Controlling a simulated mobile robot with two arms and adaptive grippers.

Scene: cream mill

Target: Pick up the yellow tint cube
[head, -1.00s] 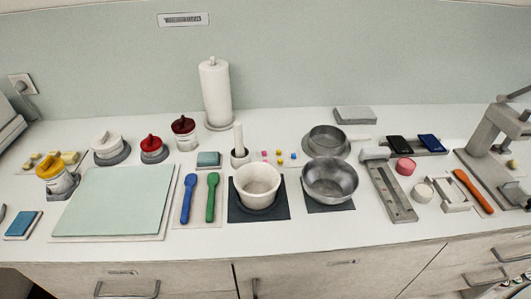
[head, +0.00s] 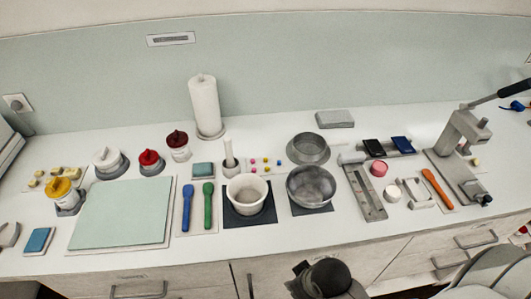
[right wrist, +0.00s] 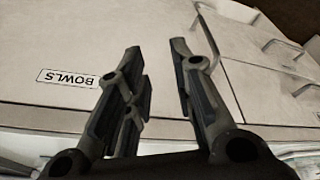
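Several tiny tint cubes lie on the white counter behind the white mortar bowl, in pink, yellow and blue. A yellow tint cube (head: 265,169) is among them, very small in the head view. My right gripper (right wrist: 165,95) shows in the right wrist view with its two dark fingers apart and nothing between them. It faces drawer fronts, one labelled BOWLS (right wrist: 67,78). Part of my right arm (head: 328,278) shows low in the head view, in front of the counter and well away from the cubes. My left gripper is not in view.
Around the cubes stand a pestle in a holder (head: 229,160), a white bowl (head: 247,195) on a dark mat, a metal bowl (head: 310,187) and a sieve pan (head: 308,148). A paper roll (head: 205,105) stands behind. Counter behind the cubes is clear.

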